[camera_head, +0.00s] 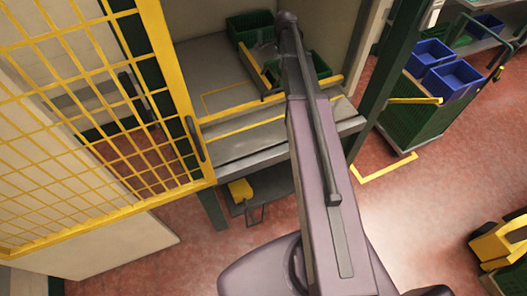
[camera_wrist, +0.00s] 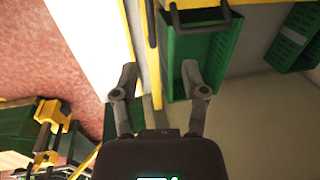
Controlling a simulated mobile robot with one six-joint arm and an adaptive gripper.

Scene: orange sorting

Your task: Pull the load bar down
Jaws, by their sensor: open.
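My gripper (camera_wrist: 160,70) is open in the wrist view, its two dark fingers apart with nothing between them. Beyond the fingertips, a dark grey bar (camera_wrist: 200,28) with two short arms crosses the upper part of a green crate (camera_wrist: 195,62). I cannot tell for certain that this is the load bar. The fingers are apart from it. A yellow upright edge (camera_wrist: 147,50) runs beyond the gap between the fingers. In the head view my arm hides the gripper, and a slanted yellow bar (camera_head: 253,70) shows beside green crates (camera_head: 250,27) on the grey station deck.
A yellow mesh guard (camera_head: 90,120) with a dark handle stands on the left. A dark green post (camera_head: 390,70) stands right of my arm. A green cart (camera_head: 425,115) carries blue bins (camera_head: 455,75). Open reddish floor (camera_head: 420,215) lies at front right.

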